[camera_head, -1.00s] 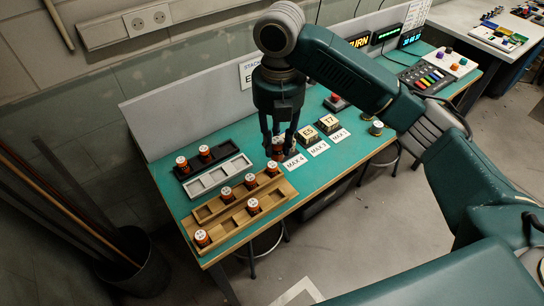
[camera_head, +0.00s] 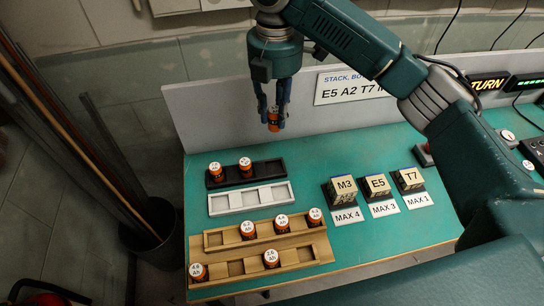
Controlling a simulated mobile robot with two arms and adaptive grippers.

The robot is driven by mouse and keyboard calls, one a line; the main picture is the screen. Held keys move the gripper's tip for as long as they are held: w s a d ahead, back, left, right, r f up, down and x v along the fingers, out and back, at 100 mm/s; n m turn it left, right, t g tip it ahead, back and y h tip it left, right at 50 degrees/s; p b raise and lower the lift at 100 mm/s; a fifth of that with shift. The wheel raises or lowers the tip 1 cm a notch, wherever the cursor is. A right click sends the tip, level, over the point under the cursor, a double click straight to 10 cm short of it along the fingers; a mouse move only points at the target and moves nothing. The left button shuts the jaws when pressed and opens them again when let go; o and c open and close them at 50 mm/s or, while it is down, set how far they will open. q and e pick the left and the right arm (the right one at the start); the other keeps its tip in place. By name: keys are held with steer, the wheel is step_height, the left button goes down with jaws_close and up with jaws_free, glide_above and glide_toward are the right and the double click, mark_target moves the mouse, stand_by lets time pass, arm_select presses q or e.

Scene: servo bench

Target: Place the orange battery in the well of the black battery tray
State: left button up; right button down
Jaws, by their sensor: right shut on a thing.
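My right gripper (camera_head: 273,122) is shut on an orange battery (camera_head: 273,114) with a black band and holds it upright in the air. In the picture it shows above the right part of the black battery tray (camera_head: 258,175), apart from it. The tray lies at the back left of the teal bench. Two orange batteries stand in its wells, one at the left (camera_head: 216,171) and one in the middle (camera_head: 246,168). The right well (camera_head: 271,168) looks empty. My left gripper is not in view.
An empty white tray (camera_head: 249,198) lies in front of the black tray. Nearer are wooden trays (camera_head: 236,268) with several orange batteries. To the right, M3 (camera_head: 342,189), E5 (camera_head: 377,185) and T7 (camera_head: 409,180) blocks stand on pads. A grey panel (camera_head: 205,115) closes the bench's back.

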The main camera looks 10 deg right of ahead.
step_height(320, 180, down, 12)
steer(key=shift+f+p, duration=0.15)
steer(key=shift+p, duration=0.8)
steer(key=shift+s+f, duration=0.1)
steer(key=shift+f, duration=0.25)
step_height(320, 180, down, 3)
steer(key=shift+r+p, duration=0.2)
steer(key=shift+p, duration=0.1)
steer(key=shift+f, duration=0.4)
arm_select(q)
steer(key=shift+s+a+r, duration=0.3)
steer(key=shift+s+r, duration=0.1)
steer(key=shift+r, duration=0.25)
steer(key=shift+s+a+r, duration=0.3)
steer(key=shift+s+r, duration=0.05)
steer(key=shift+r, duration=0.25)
arm_select(e)
steer(key=shift+f, duration=0.15)
steer(key=c, duration=1.4)
jaws_free()
steer(key=shift+f, duration=0.1)
steer(key=shift+c, duration=0.2)
